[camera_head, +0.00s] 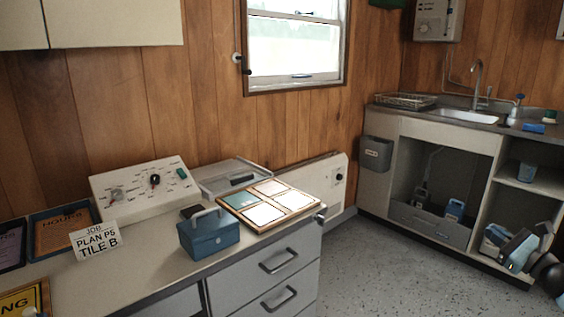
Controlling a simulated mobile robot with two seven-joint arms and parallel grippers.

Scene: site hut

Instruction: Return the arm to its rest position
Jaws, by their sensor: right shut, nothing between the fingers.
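My right arm (546,268) comes in at the lower right edge, its links blue-grey and black. My right gripper (497,239) is small at the end of it, in front of the lower part of the sink cabinet. It is shut and empty, apart from the worktop and the things on it. My left gripper is not in view.
A worktop (150,253) at left bears a blue box (209,236), a tile tray (300,197), a control panel (142,190) and a white sign (97,240). The sink cabinet (372,196) stands at right. Speckled floor (385,275) between them is clear.

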